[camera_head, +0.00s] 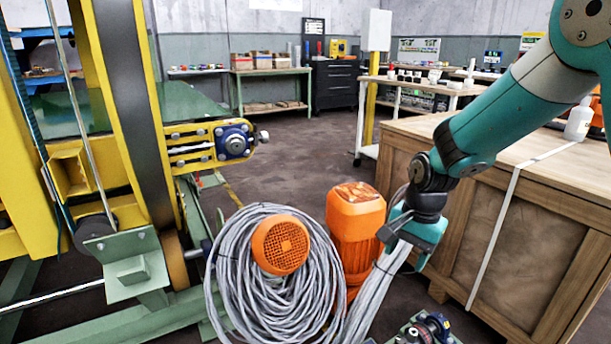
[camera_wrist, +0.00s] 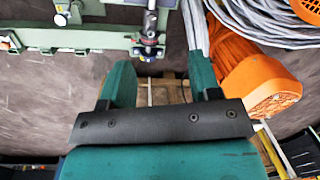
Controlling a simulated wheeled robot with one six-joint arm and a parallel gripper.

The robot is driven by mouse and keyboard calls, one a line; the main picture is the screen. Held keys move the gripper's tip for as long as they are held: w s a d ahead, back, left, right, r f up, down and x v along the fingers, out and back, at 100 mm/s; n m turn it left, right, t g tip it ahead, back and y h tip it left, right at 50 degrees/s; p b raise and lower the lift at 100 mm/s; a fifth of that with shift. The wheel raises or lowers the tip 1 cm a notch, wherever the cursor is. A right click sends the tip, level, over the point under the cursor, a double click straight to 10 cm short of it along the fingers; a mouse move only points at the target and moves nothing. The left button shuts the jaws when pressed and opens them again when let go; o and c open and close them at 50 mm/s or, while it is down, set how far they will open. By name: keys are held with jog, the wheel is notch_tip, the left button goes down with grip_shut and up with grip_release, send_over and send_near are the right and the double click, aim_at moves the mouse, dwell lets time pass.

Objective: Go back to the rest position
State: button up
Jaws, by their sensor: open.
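My gripper (camera_head: 397,247) is at the end of my teal arm, which reaches in from the upper right in the head view. It hangs beside the orange motor (camera_head: 357,230), in front of the wooden crate. In the wrist view my gripper (camera_wrist: 160,75) has its two teal fingers apart, with nothing held between them. The orange motor (camera_wrist: 262,88) is just right of the fingers there. Grey cable strands pass behind the gripper; whether it touches them I cannot tell.
A big coil of grey cable (camera_head: 232,262) with an orange fan cover (camera_head: 280,245) lies left of the motor. A yellow and green machine (camera_head: 120,140) fills the left. The wooden crate (camera_head: 500,215) stands at right, with a white bottle (camera_head: 579,120) on top.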

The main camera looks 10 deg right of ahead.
jog(key=s+a+r+n+y, duration=0.1)
jog(key=s+a+r+n, duration=0.3)
jog(key=s+n, duration=0.3)
jog(key=s+a+r+n+y, duration=0.1)
jog(key=s+a+r+n, duration=0.35)
jog(key=s, duration=0.45)
jog(key=s+a+r+n+y, duration=0.1)
jog(key=s+a+r+n, duration=0.25)
jog(key=s+n, duration=0.4)
notch_tip(320, 180, up, 34)
jog(key=m+p, duration=0.2)
jog(key=p, duration=3)
jog(key=shift+s+d+f+p, duration=0.15)
jog(key=shift+s+f+p, duration=0.05)
jog(key=shift+s+p, duration=0.2)
